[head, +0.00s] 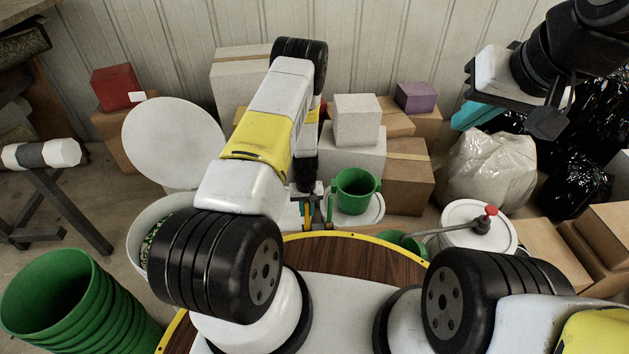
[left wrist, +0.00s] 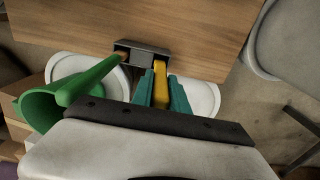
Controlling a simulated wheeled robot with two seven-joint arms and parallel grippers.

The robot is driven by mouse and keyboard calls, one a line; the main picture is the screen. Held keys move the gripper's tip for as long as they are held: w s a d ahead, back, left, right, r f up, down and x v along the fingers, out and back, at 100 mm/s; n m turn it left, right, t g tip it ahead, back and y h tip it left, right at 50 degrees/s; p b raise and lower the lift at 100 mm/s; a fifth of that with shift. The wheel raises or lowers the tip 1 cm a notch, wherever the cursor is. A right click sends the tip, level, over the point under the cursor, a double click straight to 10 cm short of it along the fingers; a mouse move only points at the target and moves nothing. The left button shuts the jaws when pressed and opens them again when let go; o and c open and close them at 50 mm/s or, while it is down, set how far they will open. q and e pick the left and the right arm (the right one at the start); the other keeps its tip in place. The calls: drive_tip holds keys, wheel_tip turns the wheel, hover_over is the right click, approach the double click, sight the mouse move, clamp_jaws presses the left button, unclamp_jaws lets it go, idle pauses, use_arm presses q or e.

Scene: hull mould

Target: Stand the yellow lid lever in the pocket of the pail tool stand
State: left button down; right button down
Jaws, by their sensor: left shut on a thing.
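My left gripper (left wrist: 160,85) is shut on the yellow lid lever (left wrist: 161,88), which sits between its teal fingers. The lever's far end overlaps the right part of the grey pail tool stand (left wrist: 152,45). I cannot tell whether that end is inside the pocket or just over it. A brown piece (left wrist: 122,55) shows in the stand's left part. In the head view my left gripper (head: 312,205) points down by the table's far edge, and the lever is hard to make out there. My right gripper (head: 510,115) is raised at the upper right, far from the stand; its jaw gap is unclear.
A green pail (head: 356,190) stands just right of my left gripper; a green pail-like object (left wrist: 45,105) is left of the lever. The dark wooden table (head: 345,254) has a yellow rim. A white lidded bucket (head: 462,212) stands at right, and stacked green pails (head: 60,300) at left.

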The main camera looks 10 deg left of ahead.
sight(307, 224)
use_arm(q)
drive_tip(key=shift+f, duration=2.45)
drive_tip(key=c, duration=1.2)
unclamp_jaws()
drive_tip(key=shift+r, duration=0.1)
wheel_tip(307, 224, up, 8)
drive_tip(key=shift+f, duration=0.2)
